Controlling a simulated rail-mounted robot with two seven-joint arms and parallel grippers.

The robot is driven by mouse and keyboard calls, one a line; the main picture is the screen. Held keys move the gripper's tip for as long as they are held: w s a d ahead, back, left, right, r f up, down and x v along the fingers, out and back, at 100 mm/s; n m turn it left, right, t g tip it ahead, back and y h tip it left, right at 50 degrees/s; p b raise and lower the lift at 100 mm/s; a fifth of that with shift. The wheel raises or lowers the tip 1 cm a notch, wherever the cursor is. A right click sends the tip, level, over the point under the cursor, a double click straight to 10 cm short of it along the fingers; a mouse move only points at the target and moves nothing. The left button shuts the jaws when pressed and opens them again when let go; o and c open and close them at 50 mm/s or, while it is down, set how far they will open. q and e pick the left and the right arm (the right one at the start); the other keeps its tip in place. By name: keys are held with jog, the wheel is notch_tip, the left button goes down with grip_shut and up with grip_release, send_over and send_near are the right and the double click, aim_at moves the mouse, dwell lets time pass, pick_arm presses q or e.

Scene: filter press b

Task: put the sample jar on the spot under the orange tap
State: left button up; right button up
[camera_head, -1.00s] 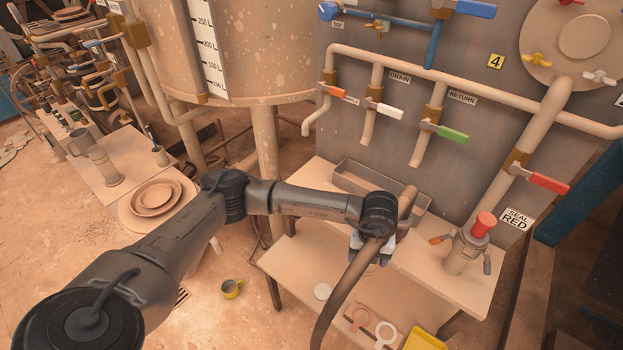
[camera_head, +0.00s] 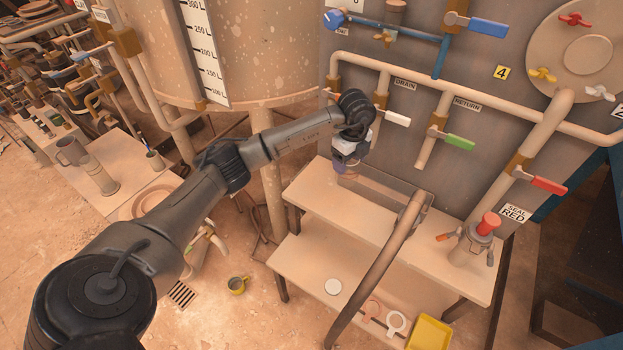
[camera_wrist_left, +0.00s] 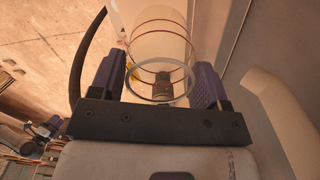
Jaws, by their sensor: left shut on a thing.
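The sample jar (camera_wrist_left: 160,42) is clear glass with thin red rings, and shows in the left wrist view between the two purple fingers. My left gripper (camera_wrist_left: 160,75) is shut on it. In the head view my left gripper (camera_head: 346,165) is over the back left of the upper table, below the row of taps; the jar is hardly distinguishable there. My wrist covers most of the orange tap (camera_head: 332,83) and its spout, and the spot under it is hidden. A beige pipe (camera_wrist_left: 270,105) is close to the right finger in the wrist view. My right gripper is not in view.
A shallow trough (camera_head: 385,192) runs along the back of the upper table (camera_head: 350,207). A thick hose (camera_head: 375,275) arches over the table front. White-handled (camera_head: 397,119) and green-handled (camera_head: 459,142) taps are to the right. A red-topped fitting (camera_head: 487,225) stands at the table's right.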

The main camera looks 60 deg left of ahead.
pick_arm(q)
jog(key=shift+s+a+f+b, duration=0.5)
jog(key=shift+s+a+f, duration=0.35)
jog(key=shift+a+f, duration=1)
jog(key=shift+s+a+f+b, duration=0.5)
jog(key=shift+s+a+f, duration=0.35)
jog(key=shift+a+f, duration=0.9)
jog(key=shift+s+a+f+b, duration=0.5)
jog(key=shift+s+a+f, duration=0.35)
jog(key=shift+a+f, duration=1)
jog(key=o, duration=1)
jog(key=shift+f, duration=0.1)
notch_tip(320, 180, up, 12)
jog(key=p, duration=0.2)
jog(key=shift+r, duration=0.2)
